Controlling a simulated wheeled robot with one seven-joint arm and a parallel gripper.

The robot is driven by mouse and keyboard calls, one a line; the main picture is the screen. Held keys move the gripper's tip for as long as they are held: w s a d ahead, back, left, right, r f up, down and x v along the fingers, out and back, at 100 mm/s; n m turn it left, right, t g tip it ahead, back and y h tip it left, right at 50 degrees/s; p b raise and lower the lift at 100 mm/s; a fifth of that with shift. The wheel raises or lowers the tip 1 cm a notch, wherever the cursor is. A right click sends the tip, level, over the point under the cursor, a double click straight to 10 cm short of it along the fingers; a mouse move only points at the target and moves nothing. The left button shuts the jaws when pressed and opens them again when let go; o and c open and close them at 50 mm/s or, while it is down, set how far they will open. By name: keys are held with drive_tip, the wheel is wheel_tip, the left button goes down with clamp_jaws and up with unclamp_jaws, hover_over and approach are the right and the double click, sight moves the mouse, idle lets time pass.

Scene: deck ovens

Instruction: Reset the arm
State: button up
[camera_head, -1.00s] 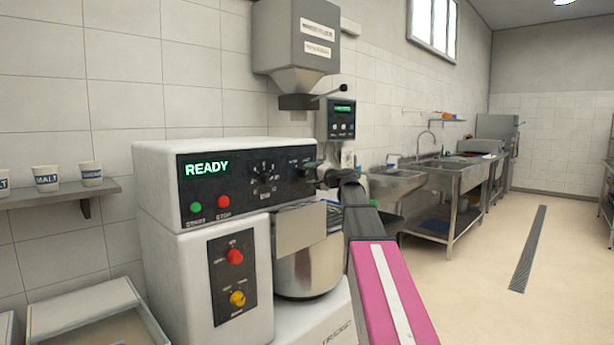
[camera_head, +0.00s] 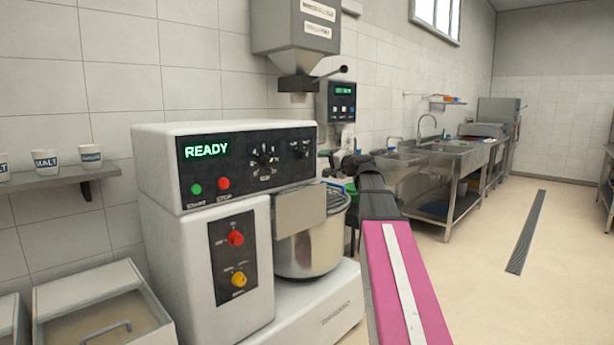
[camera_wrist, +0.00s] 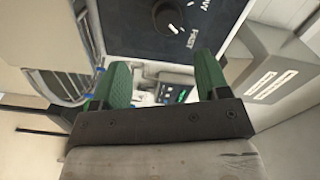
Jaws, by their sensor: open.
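My arm (camera_head: 405,275), with a pink link, reaches forward just right of the mixer (camera_head: 225,165). In the wrist view my gripper (camera_wrist: 162,78) has its two green fingers spread apart, with nothing held between them. The mixer's dark control panel with a knob (camera_wrist: 172,17) fills the top of the wrist view, close beyond the fingers. In the head view the gripper end is small and mostly hidden by the arm, beside the panel's right end. The mixer display reads READY.
The steel mixing bowl (camera_head: 309,247) stands under the mixer head, left of my arm. A grey hopper (camera_head: 296,28) hangs on the wall above. A shelf (camera_head: 60,180) with cups is at left. Sinks (camera_head: 450,158) line the wall, and the floor at right is clear.

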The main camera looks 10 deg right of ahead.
drive_tip(key=s+a+f+n+g+h, duration=0.1)
drive_tip(key=s+a+f+g, duration=0.15)
drive_tip(key=f, duration=0.75)
drive_tip(key=s+a+f+n+g+h, duration=0.1)
drive_tip(key=s+a+f+g+h, duration=0.15)
drive_tip(key=f, duration=0.75)
drive_tip(key=s+a+f+n+g, duration=0.15)
drive_tip(key=s+f, duration=0.25)
drive_tip(key=f, duration=0.6)
drive_tip(key=s+f+n+g+h, duration=0.3)
drive_tip(key=s+f+g+h, duration=0.4)
drive_tip(key=s+f, duration=1.3)
wheel_tip(320, 180, down, 3)
drive_tip(key=shift+f+g, duration=0.15)
drive_tip(key=shift+g, duration=0.3)
drive_tip(key=shift+d, duration=0.1)
drive_tip(key=shift+c, duration=0.2)
